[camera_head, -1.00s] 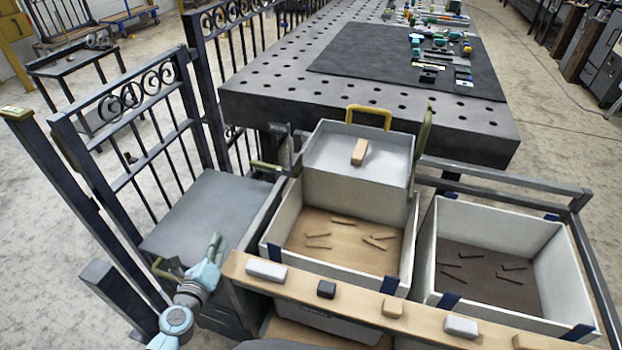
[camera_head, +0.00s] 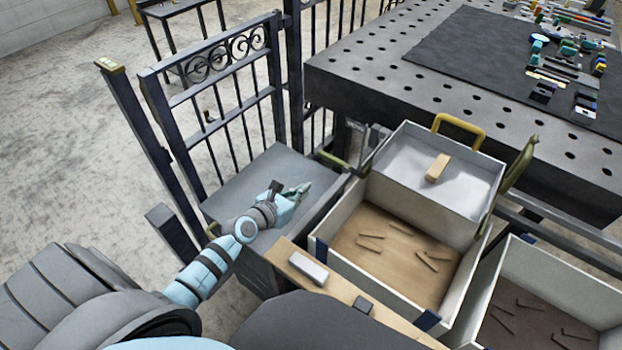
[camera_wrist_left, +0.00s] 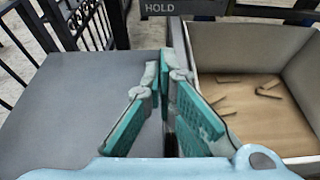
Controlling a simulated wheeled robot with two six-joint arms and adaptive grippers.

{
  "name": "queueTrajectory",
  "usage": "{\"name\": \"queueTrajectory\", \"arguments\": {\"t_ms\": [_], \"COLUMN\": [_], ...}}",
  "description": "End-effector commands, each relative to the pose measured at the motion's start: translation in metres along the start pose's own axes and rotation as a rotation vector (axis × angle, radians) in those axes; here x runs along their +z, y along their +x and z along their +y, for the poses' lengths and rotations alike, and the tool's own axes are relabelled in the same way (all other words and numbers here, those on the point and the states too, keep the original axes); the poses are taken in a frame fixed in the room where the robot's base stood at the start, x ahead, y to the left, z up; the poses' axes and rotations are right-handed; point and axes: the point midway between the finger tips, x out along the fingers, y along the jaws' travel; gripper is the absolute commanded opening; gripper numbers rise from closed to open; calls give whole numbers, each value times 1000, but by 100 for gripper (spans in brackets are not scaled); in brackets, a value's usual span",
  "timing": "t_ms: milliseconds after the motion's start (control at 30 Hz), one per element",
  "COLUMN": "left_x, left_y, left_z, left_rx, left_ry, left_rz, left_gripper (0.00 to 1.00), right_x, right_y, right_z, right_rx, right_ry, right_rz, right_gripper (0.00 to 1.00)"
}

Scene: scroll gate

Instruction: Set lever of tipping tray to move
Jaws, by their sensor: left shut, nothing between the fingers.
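The tipping tray (camera_head: 455,190) is a pale tray with a wood block (camera_head: 437,167) on it and a yellow handle (camera_head: 462,128) at its back. It stands at the back of a white bin. An olive bar (camera_head: 333,160), possibly the lever, lies left of the bin. My left gripper (camera_head: 303,188) is shut and empty, above the grey flat top left of the bin and apart from the bar. In the left wrist view its teal fingers (camera_wrist_left: 162,68) point away, and a dark plate (camera_wrist_left: 156,7) reading HOLD shows beyond them. My right gripper is not in view.
The white bin (camera_head: 330,205) holds several sticks, and a second bin (camera_head: 560,270) stands to the right. A wooden rail (camera_head: 345,290) with blocks runs in front. A dark scrolled gate (camera_head: 225,75) stands at the left. A perforated table (camera_head: 400,90) is behind. The grey top (camera_head: 250,170) is clear.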

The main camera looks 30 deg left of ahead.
Motion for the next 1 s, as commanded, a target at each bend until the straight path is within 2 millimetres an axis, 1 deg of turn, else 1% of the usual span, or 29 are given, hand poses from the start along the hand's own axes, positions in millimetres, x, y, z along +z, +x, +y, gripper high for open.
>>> {"name": "queueTrajectory", "arguments": {"t_ms": [33,133,433,467,500,633,767,1000], "left_x": [-2,-4,-5,1,15,34,39,38], "left_y": [8,27,94,94,88,81,78,79], "left_z": [0,-1,-2,-2,-2,-2,-2,-2], "left_rx": [0,-1,-3,-3,-4,-4,-3,-4], "left_ry": [-1,-1,-1,0,0,1,1,0], "left_rz": [-1,-2,-3,-1,-1,-1,0,0], "left_gripper": [0,0,0,0,0,0,0,0], "right_x": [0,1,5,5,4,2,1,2], "right_y": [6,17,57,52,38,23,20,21], "right_z": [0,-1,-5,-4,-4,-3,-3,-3], "right_rx": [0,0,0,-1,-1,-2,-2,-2], "right_ry": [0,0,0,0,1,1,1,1], "right_rz": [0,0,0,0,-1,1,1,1], "right_gripper": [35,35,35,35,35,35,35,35]}}
